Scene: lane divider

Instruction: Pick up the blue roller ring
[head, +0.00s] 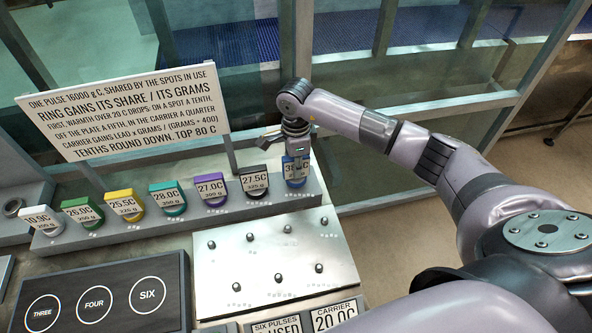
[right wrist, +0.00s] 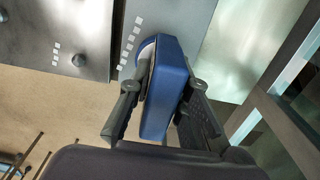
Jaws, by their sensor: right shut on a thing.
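The blue roller ring (head: 291,180) is at the right end of the row of coloured rings in the head view, its label partly covered. My right gripper (head: 294,148) is over it from above and shut on it. In the right wrist view the blue ring (right wrist: 165,88) sits between the two fingers of the right gripper (right wrist: 160,105), at the edge of a grey metal strip. I cannot tell whether it is lifted off its spot. My left gripper is not in view.
A black ring (head: 253,182) labelled 27.5C stands just left of the blue one, then a purple ring (head: 211,190) and several others. A metal plate (head: 230,285) with several pegs lies in front. A sign (head: 125,108) stands behind the row. A dark button panel (head: 100,300) is at front left.

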